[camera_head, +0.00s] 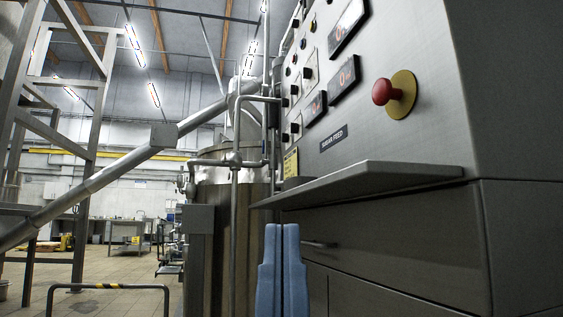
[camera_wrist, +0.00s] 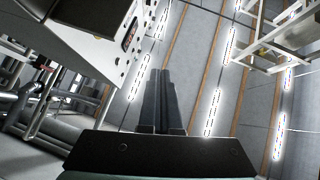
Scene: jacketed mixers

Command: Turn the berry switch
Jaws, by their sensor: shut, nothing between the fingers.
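The grey control panel (camera_head: 362,118) is at the upper right of the head view, seen at a steep angle. Several small black knobs (camera_head: 293,128) sit in its left part, with small lamps above. Their labels are too small to read, so I cannot tell which one is the berry switch. My gripper (camera_head: 282,226) is shut and empty, its blue fingers pointing up at the bottom centre, apart from the panel. In the wrist view my gripper (camera_wrist: 161,72) points up at the ceiling, and part of the panel (camera_wrist: 105,48) shows at upper left.
A red mushroom button (camera_head: 382,91) sits on a yellow disc. A metal shelf (camera_head: 375,181) juts out below the panel, near my fingers. A steel tank (camera_head: 205,230) with pipes stands left of the cabinet. A sloping tube (camera_head: 118,167) crosses the left side.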

